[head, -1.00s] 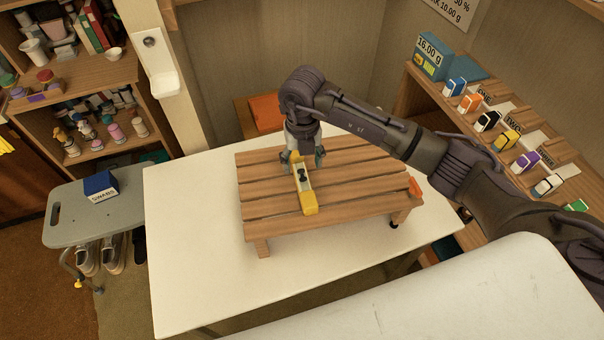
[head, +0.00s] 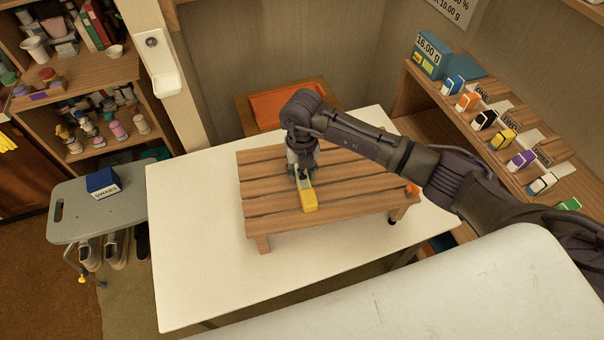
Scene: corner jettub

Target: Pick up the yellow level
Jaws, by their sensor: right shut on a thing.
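The yellow level (head: 309,201) is on or just above the slatted wooden stand (head: 350,203), with its yellow end pointing toward me. I cannot tell whether it touches the slats. My right gripper (head: 301,172) points down over the level's far part and is shut on it. The gripper and wrist hide the far end of the level. My left gripper is not in view.
The wooden stand is on a white table (head: 190,270). An orange object (head: 412,189) lies at the stand's right edge. A grey stool with a blue swabs box (head: 102,183) is at left. Shelves with small boxes (head: 503,139) stand at right.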

